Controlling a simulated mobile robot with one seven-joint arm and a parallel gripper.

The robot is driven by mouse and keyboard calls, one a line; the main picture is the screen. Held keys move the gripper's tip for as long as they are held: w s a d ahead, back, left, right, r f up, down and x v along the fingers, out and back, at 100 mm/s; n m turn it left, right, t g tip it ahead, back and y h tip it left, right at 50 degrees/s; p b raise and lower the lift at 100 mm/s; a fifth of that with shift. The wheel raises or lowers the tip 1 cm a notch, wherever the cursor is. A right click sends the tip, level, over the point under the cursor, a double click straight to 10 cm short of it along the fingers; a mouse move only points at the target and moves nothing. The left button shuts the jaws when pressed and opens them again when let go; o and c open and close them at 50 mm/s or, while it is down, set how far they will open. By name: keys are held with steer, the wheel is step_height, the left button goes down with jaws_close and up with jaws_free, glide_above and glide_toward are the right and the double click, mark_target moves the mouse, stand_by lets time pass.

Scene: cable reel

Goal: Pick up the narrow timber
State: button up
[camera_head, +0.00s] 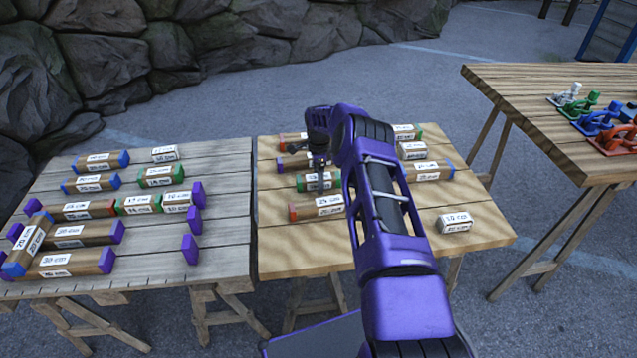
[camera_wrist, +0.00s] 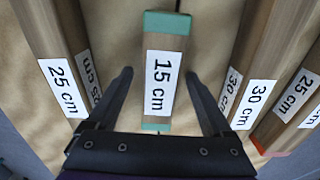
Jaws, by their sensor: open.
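A short timber with green ends, labelled 15 cm (camera_wrist: 163,75), lies in the middle of the wrist view and looks slimmer than its neighbours. My gripper (camera_wrist: 159,76) is open and empty, one finger on each side of this timber with gaps between. In the head view my gripper (camera_head: 320,175) is over the right-hand light wooden table, and it partly hides the green-ended timber (camera_head: 303,184). The wrist view does not show clearly how far the fingertips are above the tabletop.
A 25 cm timber (camera_wrist: 48,45) lies left; 30 cm (camera_wrist: 262,60) and 25 cm (camera_wrist: 295,105) timbers lie close on the right. A small white-labelled block (camera_head: 455,222) sits near the front right. A left table (camera_head: 215,265) holds several timbers; a far-right table (camera_head: 530,100) holds coloured clamps.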

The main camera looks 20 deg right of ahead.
steer(key=shift+c, duration=0.2)
jaws_close()
steer(key=shift+r, duration=0.1)
